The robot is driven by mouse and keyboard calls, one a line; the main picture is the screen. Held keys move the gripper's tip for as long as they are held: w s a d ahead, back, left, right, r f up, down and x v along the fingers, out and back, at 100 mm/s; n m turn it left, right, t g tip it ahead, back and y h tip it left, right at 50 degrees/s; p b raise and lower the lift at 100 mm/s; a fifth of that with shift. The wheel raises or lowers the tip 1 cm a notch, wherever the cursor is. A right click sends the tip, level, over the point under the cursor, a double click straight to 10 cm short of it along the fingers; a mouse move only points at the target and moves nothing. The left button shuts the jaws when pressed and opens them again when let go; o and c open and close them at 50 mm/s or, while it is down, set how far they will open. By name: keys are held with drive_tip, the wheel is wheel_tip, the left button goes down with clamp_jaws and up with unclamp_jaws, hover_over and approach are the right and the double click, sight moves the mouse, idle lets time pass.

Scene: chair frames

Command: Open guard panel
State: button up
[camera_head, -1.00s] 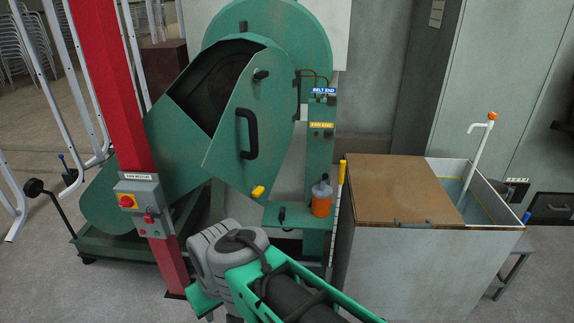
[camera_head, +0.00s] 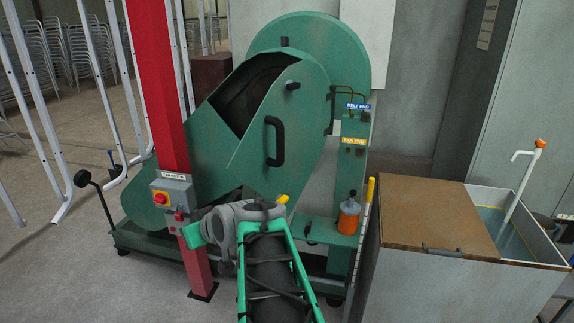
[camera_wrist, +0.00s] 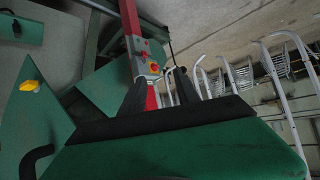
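The guard panel (camera_head: 290,155) is a green plate with a black bar handle (camera_head: 275,142) on the green machine. It stands ajar, with a dark opening along its upper left. Its yellow latch (camera_head: 283,198) sits at the lower corner, just above my wrist. In the wrist view the panel (camera_wrist: 45,125) is at the left, with the yellow latch (camera_wrist: 30,86) and part of the black handle (camera_wrist: 35,160). My gripper (camera_wrist: 160,88) is open and empty, its two dark fingers apart. In the head view my arm reaches up below the panel; the fingers are not clear there.
A red post (camera_head: 160,90) with a switch box (camera_head: 172,190) stands left of the panel, close to my wrist. An orange oil bottle (camera_head: 349,215) stands on the machine's ledge. A tank with a brown lid (camera_head: 435,215) is at the right. White frames (camera_head: 40,110) stand at the left.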

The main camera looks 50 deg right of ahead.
drive_tip(key=s+d+r+m+t+h, duration=0.1)
drive_tip(key=s+d+r+t+h, duration=0.15)
drive_tip(key=d, duration=0.45)
drive_tip(key=s+d+r+m+t+h, duration=0.1)
drive_tip(key=d+r, duration=0.3)
drive_tip(key=d, duration=0.3)
drive_tip(key=m+t+h, duration=0.1)
drive_tip(key=m+h, duration=0.1)
drive_tip(key=h, duration=0.3)
approach(282, 147)
drive_tip(key=x, duration=0.3)
drive_tip(key=shift+y, duration=0.25)
drive_tip(key=p+x, duration=0.1)
drive_tip(key=x, duration=0.1)
drive_tip(key=p+x, duration=0.1)
drive_tip(key=x, duration=0.1)
drive_tip(key=p+x, duration=0.2)
drive_tip(key=shift+w+d+r, duration=0.25)
drive_tip(key=shift+w+r, duration=0.05)
drive_tip(key=shift+r, duration=0.05)
drive_tip(key=shift+w+d+f, duration=0.15)
drive_tip(key=shift+f, duration=0.05)
drive_tip(key=shift+c, duration=0.4)
drive_tip(key=c, duration=0.3)
clamp_jaws()
